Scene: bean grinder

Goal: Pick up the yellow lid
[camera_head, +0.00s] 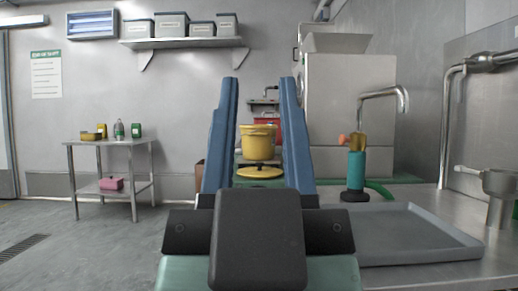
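The yellow lid (260,173) is a flat disc with a small dark knob on top. My gripper (258,82) has two long blue fingers, spread apart and holding nothing. I cannot tell how far the lid lies beyond the fingers. A yellow pot (257,143) shows just above the lid in the picture, apparently behind it. My dark palm and the fingers hide the surface around the lid.
A grey tray (418,258) lies on the metal counter at right. A teal and orange device (356,170) stands behind it, near a curved tap (400,98). A metal grinder-like fitting (500,190) is at far right. A side table (115,142) with small items stands at left.

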